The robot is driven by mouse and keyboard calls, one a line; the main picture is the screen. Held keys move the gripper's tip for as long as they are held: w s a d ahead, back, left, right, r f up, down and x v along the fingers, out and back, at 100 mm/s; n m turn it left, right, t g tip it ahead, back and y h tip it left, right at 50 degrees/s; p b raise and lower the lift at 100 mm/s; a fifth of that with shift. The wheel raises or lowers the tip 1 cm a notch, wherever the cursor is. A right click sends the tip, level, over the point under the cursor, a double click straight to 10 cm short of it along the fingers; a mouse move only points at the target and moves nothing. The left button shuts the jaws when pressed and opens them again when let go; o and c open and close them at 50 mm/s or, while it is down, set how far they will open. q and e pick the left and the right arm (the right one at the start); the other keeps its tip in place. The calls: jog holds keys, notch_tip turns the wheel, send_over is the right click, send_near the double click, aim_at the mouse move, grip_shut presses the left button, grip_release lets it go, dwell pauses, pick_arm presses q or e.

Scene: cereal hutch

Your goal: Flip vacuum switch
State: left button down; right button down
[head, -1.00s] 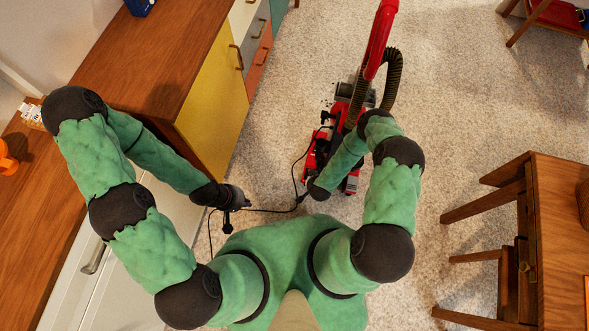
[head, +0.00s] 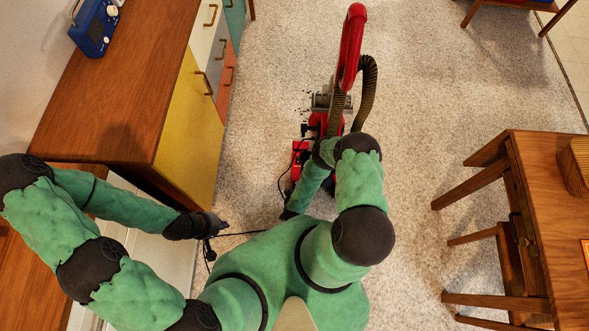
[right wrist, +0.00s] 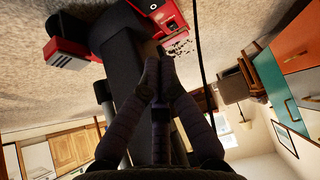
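The red and black vacuum (head: 303,155) stands on the carpet ahead of me, with its red handle (head: 350,45) upright and a ribbed hose (head: 368,90) at its side. My right arm hides part of its body. The right wrist view shows its dark post and red parts (right wrist: 68,52), including a red housing with a round mark (right wrist: 165,14). My right gripper (right wrist: 159,62) has its fingertips close together in front of the dark post; contact is unclear. My left gripper (head: 221,225) is low beside the cabinet, close to a black cord; its fingers are too small to read.
A wooden cabinet (head: 125,85) with coloured fronts stands on the left, bearing a blue radio (head: 95,27). A wooden desk (head: 545,200) stands on the right. Dark crumbs (right wrist: 180,46) lie by the vacuum. Carpet between vacuum and desk is clear.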

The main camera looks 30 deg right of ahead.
jog(key=b+x, duration=0.4)
jog(key=x, duration=0.5)
jog(key=shift+f+b, duration=0.4)
notch_tip(320, 180, down, 2)
jog(key=shift+f+b, duration=0.2)
jog(key=shift+b, duration=0.45)
jog(key=shift+f+b, duration=0.45)
jog(key=shift+f, duration=0.35)
jog(key=shift+s+a+f, duration=0.15)
jog(key=shift+s+f, duration=0.1)
jog(key=shift+f, duration=0.3)
jog(key=shift+w+r, duration=0.1)
jog(key=shift+r, duration=0.1)
